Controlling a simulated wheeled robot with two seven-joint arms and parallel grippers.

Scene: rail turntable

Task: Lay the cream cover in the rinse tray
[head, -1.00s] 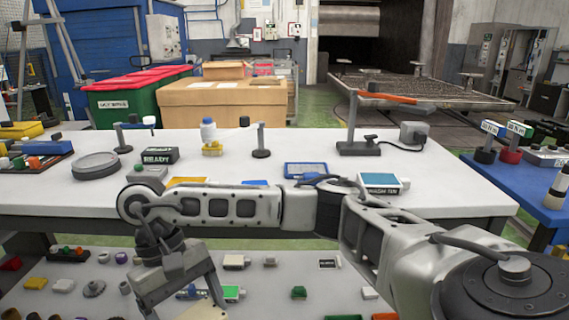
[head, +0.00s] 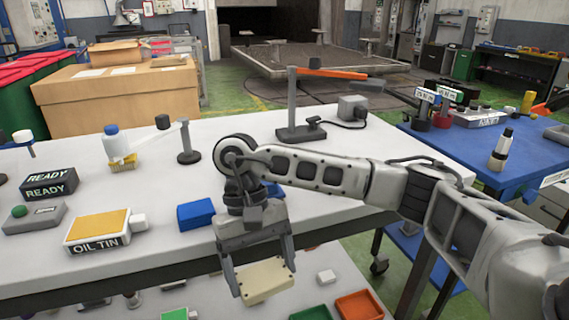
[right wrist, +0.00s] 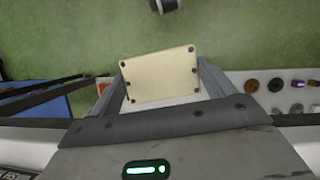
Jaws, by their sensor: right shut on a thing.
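My right gripper (head: 262,275) is shut on the cream cover (head: 266,281), a flat plate held in front of the white table's near edge, above the lower shelf. In the right wrist view the cream cover (right wrist: 159,76) shows dark studs along its edges, and it lies between the two fingers (right wrist: 163,85). I cannot tell for sure which thing is the rinse tray; a green tray (head: 310,313) and an orange tray (head: 358,306) show at the bottom of the head view. My left gripper is not in view.
An oil tin (head: 97,230), a blue block (head: 197,214) and a READY box (head: 48,185) stand on the white table (head: 330,222). A lamp-like stand (head: 293,105) is at the back. A blue table (head: 465,150) stands to the right. Green floor lies between the tables.

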